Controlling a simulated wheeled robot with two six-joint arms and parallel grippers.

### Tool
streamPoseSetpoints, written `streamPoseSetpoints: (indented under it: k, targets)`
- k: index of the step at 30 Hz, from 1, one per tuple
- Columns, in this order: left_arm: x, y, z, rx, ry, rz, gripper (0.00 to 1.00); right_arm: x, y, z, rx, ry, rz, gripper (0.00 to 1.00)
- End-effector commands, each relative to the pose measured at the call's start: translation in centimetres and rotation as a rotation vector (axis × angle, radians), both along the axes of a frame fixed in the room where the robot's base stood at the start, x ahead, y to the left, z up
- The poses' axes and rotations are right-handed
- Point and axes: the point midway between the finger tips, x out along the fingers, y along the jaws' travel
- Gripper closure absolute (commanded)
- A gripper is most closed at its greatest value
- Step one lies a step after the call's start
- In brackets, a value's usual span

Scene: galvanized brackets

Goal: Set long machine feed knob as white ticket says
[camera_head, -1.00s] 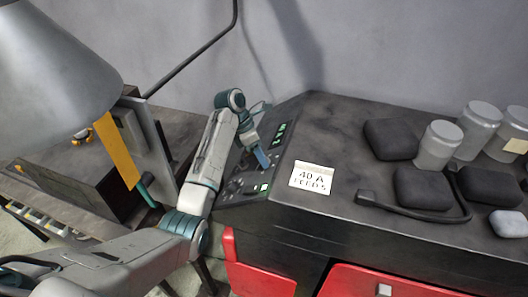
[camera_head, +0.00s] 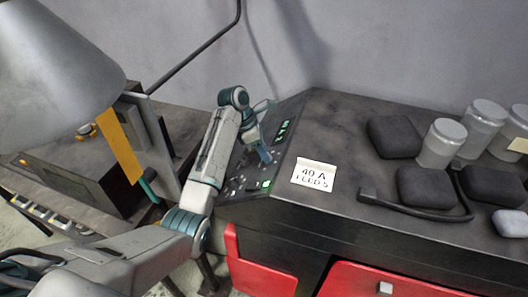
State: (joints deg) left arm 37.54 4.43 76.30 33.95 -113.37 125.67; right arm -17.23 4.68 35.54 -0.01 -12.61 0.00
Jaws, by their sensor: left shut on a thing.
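The long machine is a dark bench-like body (camera_head: 330,120) with a sloped control panel (camera_head: 236,185) at its left end. The panel has green lit displays (camera_head: 283,131) and small white marks around its controls. The white ticket (camera_head: 314,175) lies on the top beside the panel and reads "40 A" with "FEED 5" or similar below. My left gripper (camera_head: 264,155) reaches down onto the panel and is shut on a knob there. The knob is mostly hidden by the fingers, and its setting cannot be read. My right gripper is not in view.
Dark pads (camera_head: 394,137), grey canisters (camera_head: 440,143) and a black curved handle or hose (camera_head: 415,212) occupy the top at right. Red drawer fronts (camera_head: 262,262) are below. Another machine with a yellow strip (camera_head: 118,150) stands left. A grey lamp-like cone (camera_head: 55,75) hangs upper left.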

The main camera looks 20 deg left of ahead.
Motion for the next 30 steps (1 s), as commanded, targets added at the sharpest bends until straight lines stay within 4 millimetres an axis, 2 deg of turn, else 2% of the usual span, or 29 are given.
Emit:
streamPoseSetpoints:
  k: [30]
  targets:
    - [-0.36, 0.28, -0.06, -0.018, -0.585, -0.737, 0.95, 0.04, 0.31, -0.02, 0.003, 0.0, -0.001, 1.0]
